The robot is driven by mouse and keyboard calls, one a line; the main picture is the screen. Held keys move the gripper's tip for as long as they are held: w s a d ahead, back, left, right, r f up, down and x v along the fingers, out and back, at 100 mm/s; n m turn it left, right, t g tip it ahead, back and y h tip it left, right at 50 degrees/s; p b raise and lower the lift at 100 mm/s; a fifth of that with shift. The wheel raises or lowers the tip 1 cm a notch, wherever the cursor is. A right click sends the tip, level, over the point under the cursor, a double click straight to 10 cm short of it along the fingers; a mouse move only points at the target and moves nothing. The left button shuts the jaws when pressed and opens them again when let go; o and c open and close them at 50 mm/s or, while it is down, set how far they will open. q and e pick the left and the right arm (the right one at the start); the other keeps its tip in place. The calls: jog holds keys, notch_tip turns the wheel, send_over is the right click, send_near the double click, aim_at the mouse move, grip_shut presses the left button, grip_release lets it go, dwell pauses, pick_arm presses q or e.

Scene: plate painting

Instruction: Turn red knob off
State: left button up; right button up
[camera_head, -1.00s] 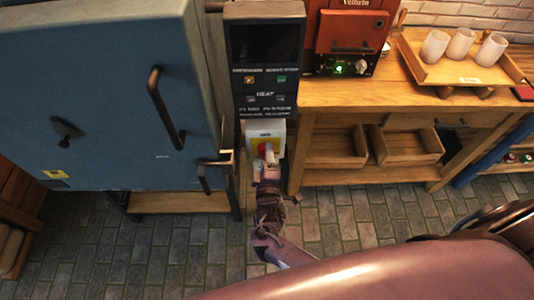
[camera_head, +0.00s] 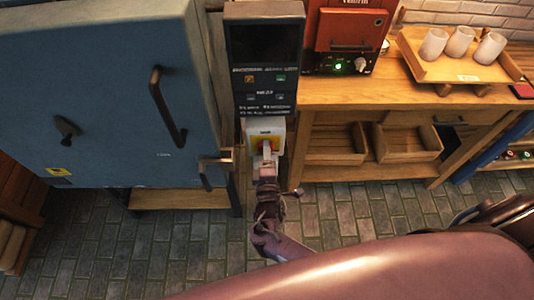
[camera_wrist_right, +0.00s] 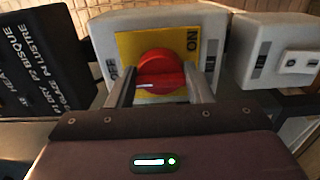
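The red knob (camera_wrist_right: 160,72) sits on a yellow plate (camera_wrist_right: 222,45) on a white switch box (camera_wrist_right: 105,35), with OFF lettering on the left and ON on the right in the right wrist view. The two fingers of my right gripper (camera_wrist_right: 160,80) are part-way closed, one against each side of the knob. A white mark shows on the knob's left part. In the head view, my right gripper (camera_head: 267,160) covers much of the knob (camera_head: 273,146) on the box below the dark control panel (camera_head: 264,60). My left gripper is not in view.
A blue kiln door (camera_head: 100,90) with a dark handle stands left of the box. A wooden workbench (camera_head: 400,95) is on the right, with a red device (camera_head: 352,30) and a tray of cups (camera_head: 460,75). In the wrist view, another white box (camera_wrist_right: 275,50) stands to the right.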

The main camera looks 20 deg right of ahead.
jog(key=o, duration=0.4)
jog(key=b+v, duration=0.1)
jog(key=v, duration=0.7)
dwell(0.4)
